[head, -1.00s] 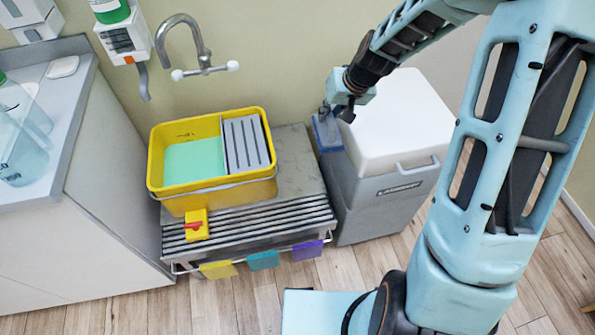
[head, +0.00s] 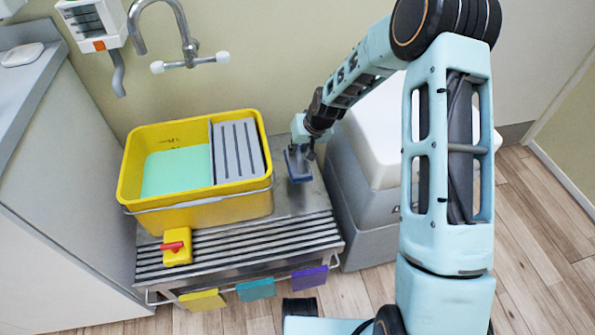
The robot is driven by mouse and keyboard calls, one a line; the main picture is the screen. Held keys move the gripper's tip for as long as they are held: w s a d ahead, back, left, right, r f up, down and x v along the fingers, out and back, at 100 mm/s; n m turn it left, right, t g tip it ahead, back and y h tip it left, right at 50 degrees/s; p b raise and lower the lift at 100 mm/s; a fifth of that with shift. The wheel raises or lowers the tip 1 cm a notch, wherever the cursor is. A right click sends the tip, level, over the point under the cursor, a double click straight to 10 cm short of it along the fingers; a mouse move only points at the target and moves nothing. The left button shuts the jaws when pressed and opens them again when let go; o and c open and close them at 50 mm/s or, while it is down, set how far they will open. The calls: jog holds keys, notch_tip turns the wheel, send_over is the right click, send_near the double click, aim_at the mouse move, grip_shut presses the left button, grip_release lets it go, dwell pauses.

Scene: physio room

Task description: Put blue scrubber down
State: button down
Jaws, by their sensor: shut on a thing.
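The blue scrubber (head: 299,168) is a small dark blue block with a greyish side, in the head view just right of the yellow bucket. My gripper (head: 302,150) is shut on it from above. The scrubber is at the right part of the metal bench top (head: 285,203). I cannot tell whether its underside touches the metal. My fingers partly hide its upper end.
The yellow bucket (head: 195,216) with green liquid and a grey slotted insert stands left of the scrubber. A yellow block with a red handle (head: 177,246) sits on the bench's slats. A grey bin with a white lid (head: 372,130) stands to the right, partly behind my arm.

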notch_tip(320, 180, down, 7)
jog(key=shift+r+b, duration=0.1)
jog(key=shift+b, duration=0.8)
jog(key=shift+f, duration=0.25)
jog(key=c, duration=1.9)
grip_release()
jog(key=shift+c, duration=0.2)
jog(key=shift+r, duration=0.1)
jog(key=shift+r, duration=0.2)
jog(key=p+v, duration=0.3)
jog(key=v, duration=0.8)
jog(key=shift+s+d+r, duration=0.1)
jog(key=shift+s+r, duration=0.05)
jog(key=shift+r, duration=0.2)
jog(key=shift+p, duration=0.3)
